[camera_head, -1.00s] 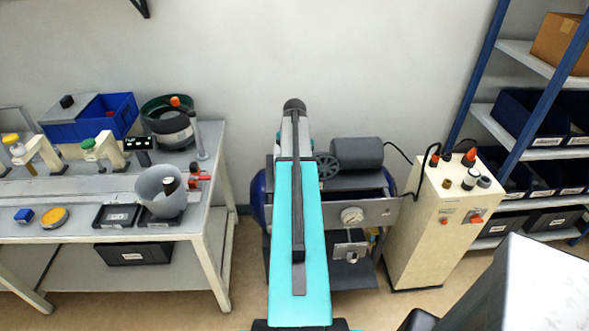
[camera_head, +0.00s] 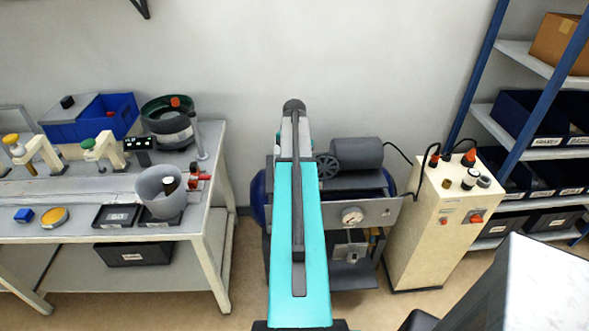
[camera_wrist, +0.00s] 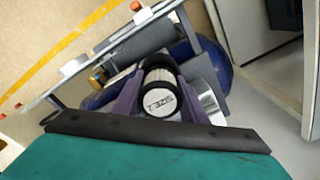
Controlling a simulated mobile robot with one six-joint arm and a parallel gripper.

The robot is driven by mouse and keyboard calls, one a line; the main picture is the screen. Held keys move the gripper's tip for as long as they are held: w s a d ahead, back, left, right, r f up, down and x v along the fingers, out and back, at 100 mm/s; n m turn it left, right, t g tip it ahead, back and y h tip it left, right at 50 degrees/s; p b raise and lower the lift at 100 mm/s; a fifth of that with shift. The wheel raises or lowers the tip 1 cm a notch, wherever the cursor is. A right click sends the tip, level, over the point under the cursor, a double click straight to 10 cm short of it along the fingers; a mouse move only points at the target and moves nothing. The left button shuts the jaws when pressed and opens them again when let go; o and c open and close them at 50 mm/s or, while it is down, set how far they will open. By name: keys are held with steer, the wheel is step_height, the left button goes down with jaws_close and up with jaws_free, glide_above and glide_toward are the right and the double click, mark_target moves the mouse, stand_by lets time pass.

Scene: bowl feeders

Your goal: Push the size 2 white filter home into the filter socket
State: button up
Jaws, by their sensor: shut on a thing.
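In the wrist view, the filter (camera_wrist: 160,98) is a short cylinder with a pale end face, dark lettering reading "SIZE" and a dark and silvery body. My gripper (camera_wrist: 160,82) is shut on it, with one purple finger on each side. The filter's far end points toward the compressor machine (camera_head: 372,213). The filter socket cannot be made out, so I cannot tell whether the filter touches it or how deep it sits. In the head view my turquoise arm reaches to the machine and hides the gripper and filter.
A cream cabinet (camera_head: 440,220) with knobs stands right of the machine, joined by a cable. A blue-posted shelf (camera_head: 515,153) with bins is farther right. A workbench (camera_head: 215,200) with bowl feeders stands left. A pressure gauge (camera_head: 352,216) is on the machine's front panel.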

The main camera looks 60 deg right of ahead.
steer(key=shift+s+a+f, duration=0.15)
steer(key=shift+a+f, duration=0.1)
steer(key=shift+f, duration=0.4)
steer(key=shift+s+a+f, duration=0.15)
steer(key=shift+a+f, duration=0.05)
steer(key=shift+f, duration=0.4)
steer(key=o, duration=1.3)
steer(key=shift+c, duration=0.2)
steer(key=shift+s, duration=0.1)
steer(key=c, duration=0.3)
steer(key=shift+c, duration=0.2)
steer(key=shift+r, duration=0.1)
steer(key=shift+o, duration=0.6)
steer(key=shift+w+d+r+y+p, duration=0.15)
steer(key=shift+r+p, duration=0.3)
steer(key=shift+r, duration=0.1)
steer(key=shift+w+d+r+y+p, duration=0.15)
steer(key=shift+r+p, duration=0.25)
steer(key=shift+r, duration=0.15)
steer(key=shift+w+d+r+p, duration=0.1)
steer(key=shift+r+p, duration=1.25)
steer(key=shift+r, duration=1.15)
